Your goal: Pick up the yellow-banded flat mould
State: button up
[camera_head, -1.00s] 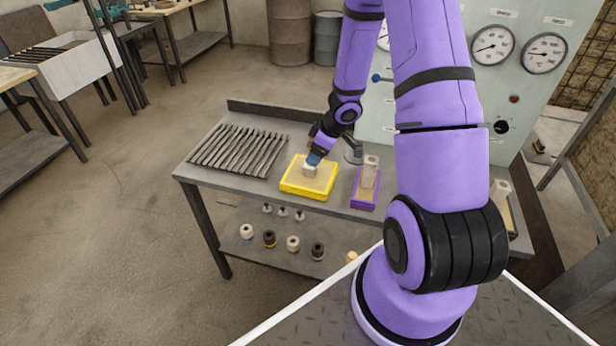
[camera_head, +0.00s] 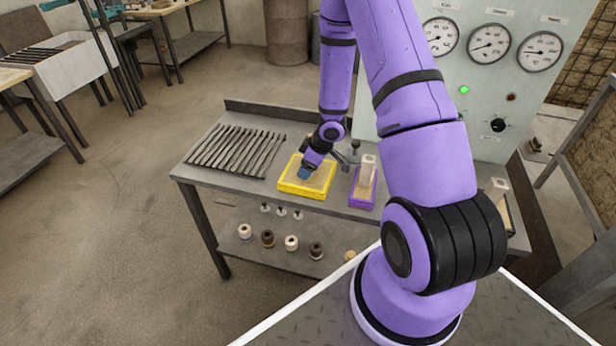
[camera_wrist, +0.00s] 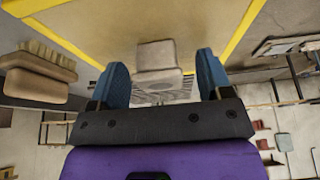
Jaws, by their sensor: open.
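The yellow-banded flat mould (camera_head: 291,188) lies on the grey bench, with a tan top inside its yellow rim. Its yellow edges (camera_wrist: 72,46) also run across the wrist view. A pale block (camera_wrist: 157,56) rises from its tan top, between my blue fingers in the wrist view. My gripper (camera_head: 304,174) is over the mould, low and pointing down. In the wrist view my gripper (camera_wrist: 163,76) is open, with a finger on each side of the block and visible gaps. In the head view my gripper hides the block.
A purple-banded mould (camera_head: 360,201) with a tall pale block stands close to the right. Dark rods (camera_head: 236,151) lie at the left of the bench (camera_head: 215,184). Several small pots sit on the lower shelf (camera_head: 235,258). A gauge panel (camera_head: 480,75) stands behind.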

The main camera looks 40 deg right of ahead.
jog(key=c, duration=1.3)
grip_shut()
jog(key=shift+r, duration=0.1)
